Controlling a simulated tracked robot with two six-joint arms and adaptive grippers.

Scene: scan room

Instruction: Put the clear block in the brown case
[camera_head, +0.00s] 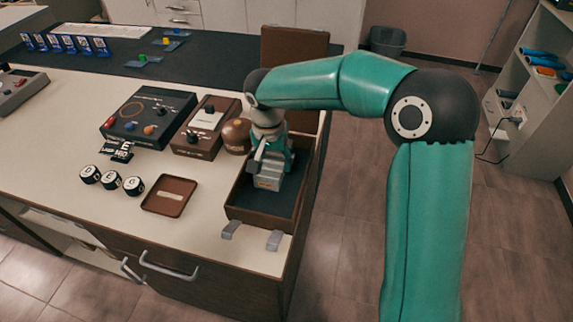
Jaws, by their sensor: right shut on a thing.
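The brown case (233,212) stands open on the right end of the counter, its lid (295,47) raised at the back and its inside lined dark. My right gripper (269,165) reaches down into the case from above, shut on a pale grey, see-through-looking block, the clear block (269,183). The block has a small orange mark near its lower front. It is inside the case's walls; I cannot tell whether it touches the floor of the case. The gripper hides its upper part. My left gripper is not in view.
Left of the case are a round brown object (236,136), a brown device with a knob (199,127) and a dark control box (145,117). A small brown tray (169,195) and lettered black-and-white pieces (111,180) lie nearer the front. Two grey latches (230,229) are at the case's front.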

